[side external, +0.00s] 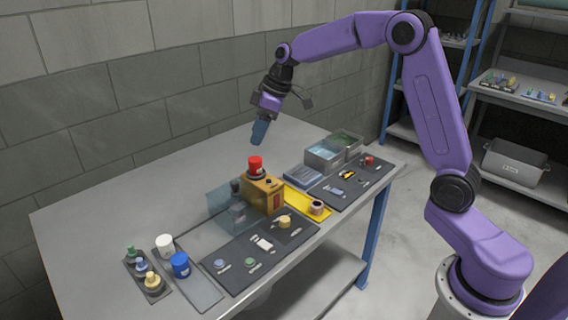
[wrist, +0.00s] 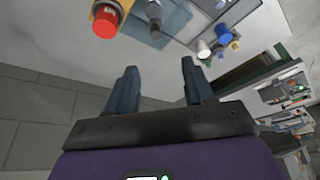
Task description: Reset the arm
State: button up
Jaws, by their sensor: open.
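My gripper (side external: 259,133) hangs above the back part of the table in the side view, its fingers pointing down. In the wrist view my gripper (wrist: 158,85) shows two blue-grey fingers spread apart with nothing between them. A red cylindrical piece (side external: 255,165) stands on top of a yellow-orange block (side external: 262,194), below my gripper and apart from it. The red piece (wrist: 105,22) also shows at the top left of the wrist view.
A clear bluish panel (side external: 226,205) stands beside the block. Grey bins (side external: 324,157), a yellow plate (side external: 303,203) and dark mats (side external: 240,262) with small parts lie around it. White (side external: 165,245) and blue (side external: 180,265) containers stand at front left. The table's back left is clear.

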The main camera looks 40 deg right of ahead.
jog(key=s+a+n+g+h, duration=0.1)
jog(key=s+a, duration=0.3)
jog(key=s, duration=0.6)
jog(key=s+a+n+g, duration=0.1)
jog(key=s+a, duration=0.3)
jog(key=s, duration=0.6)
jog(key=s+d+f+h, duration=0.1)
jog(key=s+d+f, duration=0.1)
jog(key=s, duration=0.8)
jog(key=s+d+f+n, duration=0.1)
jog(key=s+d+f, duration=0.1)
jog(key=s, duration=0.8)
jog(key=shift+s+d+n+g+h, duration=0.3)
jog(key=shift+d+g+h, duration=0.1)
jog(key=shift+d, duration=0.5)
